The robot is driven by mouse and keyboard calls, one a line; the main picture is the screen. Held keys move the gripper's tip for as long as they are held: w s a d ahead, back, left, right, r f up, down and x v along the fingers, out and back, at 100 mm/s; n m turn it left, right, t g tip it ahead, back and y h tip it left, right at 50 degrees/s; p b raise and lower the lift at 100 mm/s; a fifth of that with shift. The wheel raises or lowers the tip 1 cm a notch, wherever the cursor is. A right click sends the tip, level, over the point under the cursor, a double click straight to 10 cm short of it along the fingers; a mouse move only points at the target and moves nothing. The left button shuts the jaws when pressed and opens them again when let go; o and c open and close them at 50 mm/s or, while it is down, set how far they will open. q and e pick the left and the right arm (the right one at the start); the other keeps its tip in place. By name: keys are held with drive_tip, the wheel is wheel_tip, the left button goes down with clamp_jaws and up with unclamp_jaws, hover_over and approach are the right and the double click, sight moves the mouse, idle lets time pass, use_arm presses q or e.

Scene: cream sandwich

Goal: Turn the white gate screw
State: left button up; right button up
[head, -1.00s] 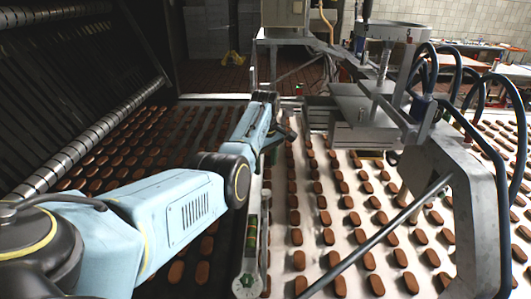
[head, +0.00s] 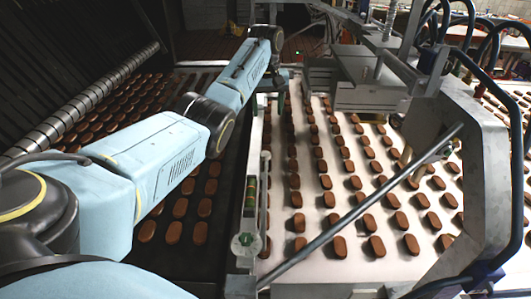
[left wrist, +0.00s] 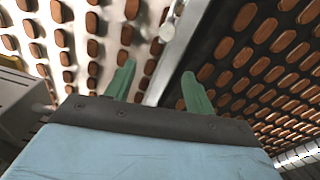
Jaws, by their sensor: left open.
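A small round white piece, which looks like the white gate screw (head: 244,243), sits at the near end of the narrow metal gate rail (head: 262,150) between the two belts. It has a green mark at its middle. In the left wrist view a pale disc (left wrist: 167,32) on the rail appears to be the same piece. My left gripper (head: 275,84) is over the far part of the rail, well away from the screw. My right gripper is not in view.
The dark belt (head: 170,262) on the left and the white belt (head: 330,255) on the right carry rows of brown biscuits. A metal machine frame (head: 475,160) with dark hoses and a slanting bar (head: 370,200) stands at the right. A slotted roller (head: 100,98) borders the dark belt.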

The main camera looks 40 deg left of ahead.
sight(265, 153)
use_arm(q)
drive_tip(key=f+m, duration=0.2)
drive_tip(key=f, duration=0.3)
drive_tip(key=f+m+b, duration=0.1)
drive_tip(key=f, duration=0.4)
drive_tip(key=s+f+m+b, duration=0.1)
drive_tip(key=f+m, duration=0.1)
drive_tip(key=f, duration=0.3)
drive_tip(key=shift+d+m+g, duration=0.1)
drive_tip(key=shift+m+g, duration=0.2)
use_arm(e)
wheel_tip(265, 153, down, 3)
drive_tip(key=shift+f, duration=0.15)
use_arm(q)
drive_tip(key=shift+s, duration=0.1)
